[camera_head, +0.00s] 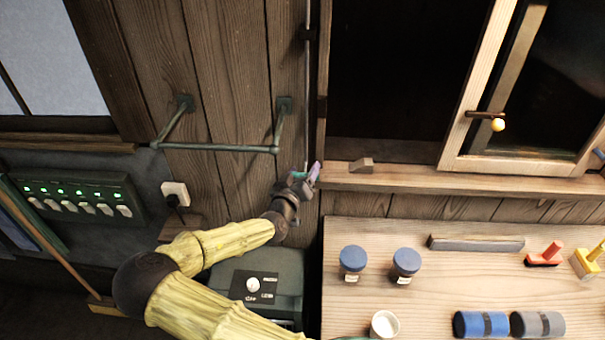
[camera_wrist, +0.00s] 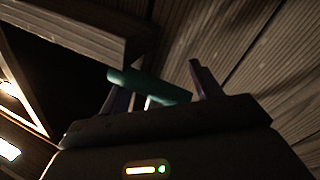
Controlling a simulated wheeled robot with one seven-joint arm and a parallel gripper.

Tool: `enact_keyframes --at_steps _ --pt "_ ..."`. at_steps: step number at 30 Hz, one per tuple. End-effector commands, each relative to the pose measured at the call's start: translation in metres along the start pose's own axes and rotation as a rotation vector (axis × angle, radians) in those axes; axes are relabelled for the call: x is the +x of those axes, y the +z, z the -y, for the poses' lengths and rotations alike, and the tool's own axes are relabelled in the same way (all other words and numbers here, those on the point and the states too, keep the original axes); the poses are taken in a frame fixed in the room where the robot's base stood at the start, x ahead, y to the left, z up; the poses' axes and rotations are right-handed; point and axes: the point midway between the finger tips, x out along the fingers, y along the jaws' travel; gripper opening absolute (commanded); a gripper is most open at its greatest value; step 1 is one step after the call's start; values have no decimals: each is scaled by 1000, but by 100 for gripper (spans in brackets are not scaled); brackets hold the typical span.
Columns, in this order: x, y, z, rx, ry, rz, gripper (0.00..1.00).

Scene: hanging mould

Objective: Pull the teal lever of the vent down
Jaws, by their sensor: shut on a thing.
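The teal lever (camera_wrist: 150,85) shows in the wrist view as a short round bar lying across the space between my gripper's two fingers. My gripper (camera_wrist: 160,90) is shut on it, with one finger on each side. In the head view my gripper (camera_head: 305,177) is at the wooden wall, just left of the window sill's end. Only a small bit of teal shows there, as the gripper hides most of the lever. A thin vertical rod (camera_head: 307,90) runs up the wall from the lever. The vent itself cannot be made out.
A wooden sill (camera_head: 430,180) and open window frame (camera_head: 475,110) are close on the right. A green rail (camera_head: 215,149) sticks out at left. Below right, a workbench (camera_head: 450,285) holds jars (camera_head: 352,258) and rolls. A dark green box (camera_head: 270,270) stands under my arm.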

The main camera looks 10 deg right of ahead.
Motion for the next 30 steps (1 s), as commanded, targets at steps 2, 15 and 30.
enact_keyframes --at_steps 2,15,30 --pt "-2 8 3 2 -6 19 23" --pt "-2 10 2 -3 -3 22 82" --pt "-60 9 6 -3 -9 16 82"
